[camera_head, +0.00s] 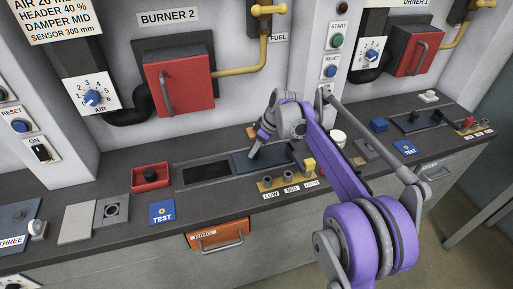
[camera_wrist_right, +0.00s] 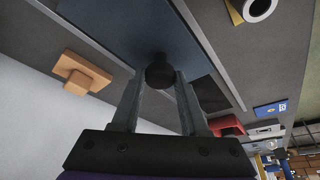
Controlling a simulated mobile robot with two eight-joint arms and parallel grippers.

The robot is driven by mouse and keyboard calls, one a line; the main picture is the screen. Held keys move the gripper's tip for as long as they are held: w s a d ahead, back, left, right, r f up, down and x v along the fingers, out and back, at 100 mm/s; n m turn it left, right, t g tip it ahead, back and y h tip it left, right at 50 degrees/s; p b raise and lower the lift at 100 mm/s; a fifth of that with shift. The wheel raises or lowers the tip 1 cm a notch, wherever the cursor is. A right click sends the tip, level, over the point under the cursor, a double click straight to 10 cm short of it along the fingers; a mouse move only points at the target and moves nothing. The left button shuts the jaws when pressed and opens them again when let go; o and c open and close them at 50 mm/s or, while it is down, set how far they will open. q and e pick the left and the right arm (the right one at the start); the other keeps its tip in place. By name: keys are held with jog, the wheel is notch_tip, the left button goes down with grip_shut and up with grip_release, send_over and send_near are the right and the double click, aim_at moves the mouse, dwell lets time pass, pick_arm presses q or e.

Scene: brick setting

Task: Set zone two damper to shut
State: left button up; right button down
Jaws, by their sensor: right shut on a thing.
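The zone two damper is a blue-grey sliding plate (camera_head: 277,160) in a long track on the counter below Burner 2. To its left a dark opening (camera_head: 207,172) shows uncovered. The plate also shows in the right wrist view (camera_wrist_right: 185,45), with a round black knob (camera_wrist_right: 158,73) on it. My right gripper (camera_head: 252,156) reaches down over the plate; in the wrist view its two fingers (camera_wrist_right: 159,88) are on either side of the knob, shut on it. In the head view the fingers and arm hide the knob. My left gripper is not in view.
A yellow strip (camera_head: 267,186) marked LOW, MID and HIGH, with upright pegs, stands in front of the track. A red box with a black knob (camera_head: 151,175) stands left of the opening. The red burner door (camera_head: 180,78) and yellow pipe (camera_head: 240,71) are behind.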

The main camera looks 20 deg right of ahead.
dwell(0.8)
jog(key=a, duration=0.6)
jog(key=a+p, duration=0.1)
jog(key=a, duration=1.3)
jog(key=shift+s+p, duration=0.35)
jog(key=c, duration=0.8)
grip_release()
jog(key=o, duration=0.4)
jog(key=shift+a, duration=0.1)
jog(key=shift+c, duration=0.2)
jog(key=shift+d+r, duration=0.2)
jog(key=shift+r, duration=0.1)
jog(key=v, duration=1)
